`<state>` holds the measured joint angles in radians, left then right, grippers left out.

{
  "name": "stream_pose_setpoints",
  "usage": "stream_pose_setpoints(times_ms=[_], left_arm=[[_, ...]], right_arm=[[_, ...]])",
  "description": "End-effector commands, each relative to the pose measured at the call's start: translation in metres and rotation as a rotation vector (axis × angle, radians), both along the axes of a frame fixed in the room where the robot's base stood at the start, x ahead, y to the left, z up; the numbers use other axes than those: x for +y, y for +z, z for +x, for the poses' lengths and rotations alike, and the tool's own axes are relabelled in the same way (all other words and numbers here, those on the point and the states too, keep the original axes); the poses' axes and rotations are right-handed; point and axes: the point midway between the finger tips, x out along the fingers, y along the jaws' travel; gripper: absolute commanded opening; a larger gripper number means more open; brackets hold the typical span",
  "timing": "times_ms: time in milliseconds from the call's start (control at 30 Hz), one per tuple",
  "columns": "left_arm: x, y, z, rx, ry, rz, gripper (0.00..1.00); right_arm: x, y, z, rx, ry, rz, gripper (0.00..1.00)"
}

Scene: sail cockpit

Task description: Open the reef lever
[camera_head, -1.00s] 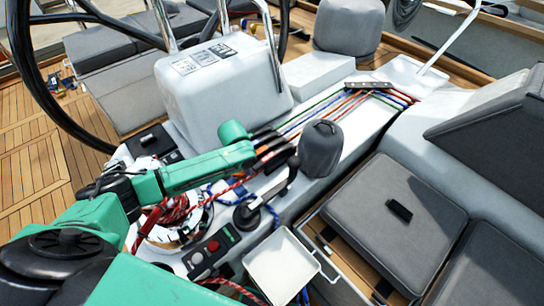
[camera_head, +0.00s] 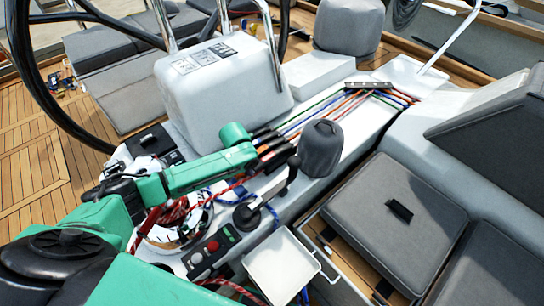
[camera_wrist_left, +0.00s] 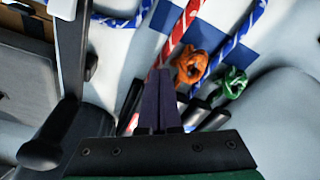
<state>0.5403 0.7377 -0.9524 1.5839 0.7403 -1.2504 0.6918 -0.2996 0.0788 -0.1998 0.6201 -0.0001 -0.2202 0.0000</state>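A row of black clutch levers (camera_head: 272,146) sits on the white cockpit console, where the coloured ropes end. I cannot tell which one is the reef lever. My left gripper (camera_head: 243,150) is over the near-left end of this row; its green body hides its fingertips in the head view. In the left wrist view its two dark fingers (camera_wrist_left: 165,100) lie side by side, shut, with no lever visible between them. Black lever handles (camera_wrist_left: 197,110) are just right of the fingers, and a dark handle with red (camera_wrist_left: 130,105) is just left. My right gripper is not in view.
A grey-covered winch (camera_head: 320,148) and a black winch handle (camera_head: 270,198) stand close to the right of my gripper. A white box (camera_head: 222,80) rises behind the levers. Grey cushions (camera_head: 395,222) lie at right; a white tray (camera_head: 280,264) is in front.

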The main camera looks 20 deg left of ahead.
Motion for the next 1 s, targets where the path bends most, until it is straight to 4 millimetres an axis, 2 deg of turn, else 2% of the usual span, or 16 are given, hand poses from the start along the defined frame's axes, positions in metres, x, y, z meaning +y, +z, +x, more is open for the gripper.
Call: stream_pose_setpoints(times_ms=[367, 733, 1000], left_arm=[[-0.004, 0.000, 0.007, -0.001, 0.000, 0.000, 0.00], [-0.006, 0.021, 0.012, -0.004, 0.001, -0.001, 0.00], [-0.007, 0.021, 0.013, -0.007, 0.000, -0.002, 0.00]], right_arm=[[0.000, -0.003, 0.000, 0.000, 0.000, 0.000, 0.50], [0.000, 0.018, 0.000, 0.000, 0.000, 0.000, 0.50], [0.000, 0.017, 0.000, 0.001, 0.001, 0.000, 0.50]])
